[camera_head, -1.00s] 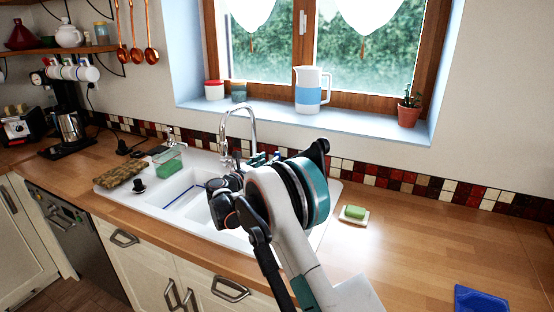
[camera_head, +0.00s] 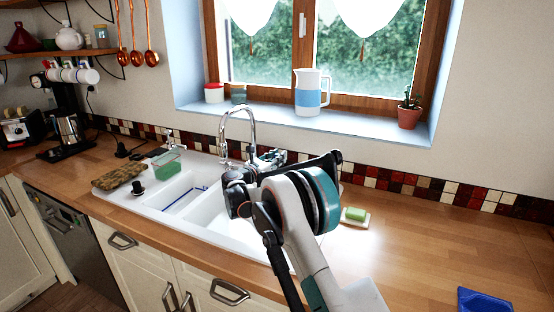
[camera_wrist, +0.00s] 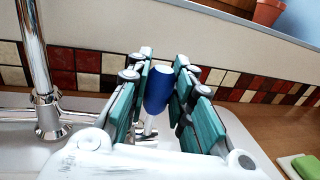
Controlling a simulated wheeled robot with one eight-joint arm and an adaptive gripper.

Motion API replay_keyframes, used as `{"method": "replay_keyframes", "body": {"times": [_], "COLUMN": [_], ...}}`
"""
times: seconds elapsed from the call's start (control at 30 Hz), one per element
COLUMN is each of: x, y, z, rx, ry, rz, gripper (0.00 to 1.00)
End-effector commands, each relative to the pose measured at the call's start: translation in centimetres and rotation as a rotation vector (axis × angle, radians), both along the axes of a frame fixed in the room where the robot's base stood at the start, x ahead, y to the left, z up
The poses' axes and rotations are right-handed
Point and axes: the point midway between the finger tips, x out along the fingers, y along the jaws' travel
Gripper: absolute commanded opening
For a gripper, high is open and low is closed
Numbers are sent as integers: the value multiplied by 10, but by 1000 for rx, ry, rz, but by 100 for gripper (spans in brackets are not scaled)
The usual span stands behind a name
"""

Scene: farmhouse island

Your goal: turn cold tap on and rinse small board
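The chrome tap (camera_head: 238,130) stands behind the sink; its column also shows at the left of the wrist view (camera_wrist: 38,70). A blue handle (camera_wrist: 158,92), apparently the cold one, stands upright on a chrome stem. My gripper (camera_wrist: 164,72) has its teal fingers apart, one on each side of the blue handle; I cannot tell whether either touches it. In the head view my gripper (camera_head: 268,160) is partly hidden by my arm. A thin blue-edged flat piece, possibly the small board (camera_head: 185,200), lies in the left basin. No water is visible.
The white sink (camera_head: 150,200) has a green container (camera_head: 168,163) and a brown patterned slab (camera_head: 120,176) at its left. A green soap (camera_head: 355,214) sits on the counter to the right. A blue object (camera_head: 482,300) lies at lower right. The right counter is mostly clear.

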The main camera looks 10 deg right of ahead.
Motion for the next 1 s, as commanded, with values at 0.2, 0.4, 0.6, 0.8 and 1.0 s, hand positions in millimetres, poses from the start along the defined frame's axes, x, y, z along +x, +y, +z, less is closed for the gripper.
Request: {"method": "replay_keyframes", "body": {"times": [0.2,0.4,0.6,0.8,1.0], "x": [-1,-8,-13,-14,-13], "y": [1,7,10,10,10], "z": [-1,-4,-3,-2,-2], "rx": [-7,-75,-116,-117,-117], "ry": [-10,-101,-159,-161,-161], "rz": [0,1,0,0,0], "gripper": [0,0,0,0,42]}}
